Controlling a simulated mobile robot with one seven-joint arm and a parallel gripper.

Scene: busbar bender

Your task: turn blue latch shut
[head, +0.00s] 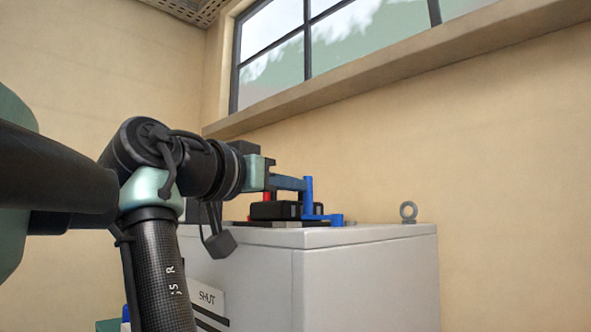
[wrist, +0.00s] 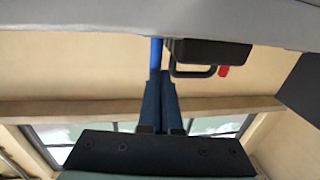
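The blue latch (head: 309,194) has an upright post and a low foot reaching right on top of a grey cabinet (head: 366,285). My gripper (head: 303,184) is level with the upper part of the post, its fingertips at or against the post's left side. In the wrist view the two dark blue fingers (wrist: 160,85) lie close together, seemingly shut, and the blue latch (wrist: 155,55) shows just beyond their tips, more in line with the left finger. I cannot make out the post between the fingers; contact is not clear.
A black block (head: 275,211) with a red part (head: 267,196) sits beside the latch, left of it. A grey ring (head: 408,212) stands on the cabinet's right side. A window ledge (head: 400,72) runs above.

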